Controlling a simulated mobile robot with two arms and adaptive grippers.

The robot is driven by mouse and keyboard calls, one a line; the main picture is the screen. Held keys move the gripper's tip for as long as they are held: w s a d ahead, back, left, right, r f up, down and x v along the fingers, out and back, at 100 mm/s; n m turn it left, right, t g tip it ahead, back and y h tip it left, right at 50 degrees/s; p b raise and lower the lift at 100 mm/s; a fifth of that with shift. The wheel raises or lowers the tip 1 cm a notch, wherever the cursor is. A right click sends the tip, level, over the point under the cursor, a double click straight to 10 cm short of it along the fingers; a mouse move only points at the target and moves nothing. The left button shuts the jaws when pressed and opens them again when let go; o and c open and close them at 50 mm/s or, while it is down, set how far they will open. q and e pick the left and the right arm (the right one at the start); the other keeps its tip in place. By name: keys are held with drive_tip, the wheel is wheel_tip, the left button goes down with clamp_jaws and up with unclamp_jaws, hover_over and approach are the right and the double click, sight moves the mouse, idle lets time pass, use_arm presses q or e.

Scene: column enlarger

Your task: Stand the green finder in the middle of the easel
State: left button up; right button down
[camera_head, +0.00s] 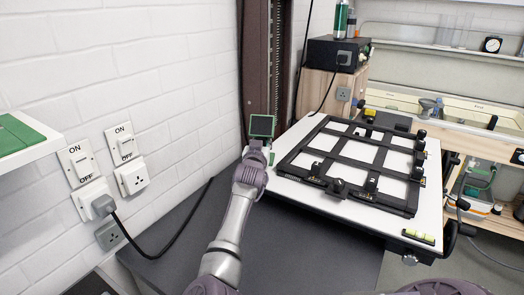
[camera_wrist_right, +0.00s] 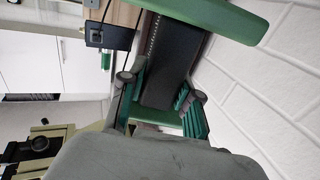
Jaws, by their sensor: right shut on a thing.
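The green finder (camera_head: 262,126), a green-framed dark panel, stands up from the tips of my right gripper (camera_head: 256,150) in the head view. The gripper is shut on it, left of the easel and in front of the column's foot. In the right wrist view, my right gripper's fingers (camera_wrist_right: 162,98) have green surfaces beside them and a dark piece between them; which green parts belong to the finder is hard to tell. The easel (camera_head: 395,205), a black frame with crossing bars, lies on a white baseboard (camera_head: 290,196). My left gripper is not in view.
The dark enlarger column (camera_head: 266,60) rises behind my right gripper. A white brick wall (camera_head: 190,60) with switches and a plugged cable stands at left. Black knobs stand along the easel's right edge. A black box (camera_head: 335,53) sits on a wooden cabinet behind.

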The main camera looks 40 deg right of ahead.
drive_tip(key=shift+d+f+p, duration=0.1)
drive_tip(key=shift+f+p, duration=0.3)
drive_tip(key=shift+f, duration=1.4)
drive_tip(key=shift+f, duration=0.15)
drive_tip(key=c, duration=1)
unclamp_jaws()
drive_tip(key=shift+f, duration=0.1)
drive_tip(key=shift+o, duration=0.9)
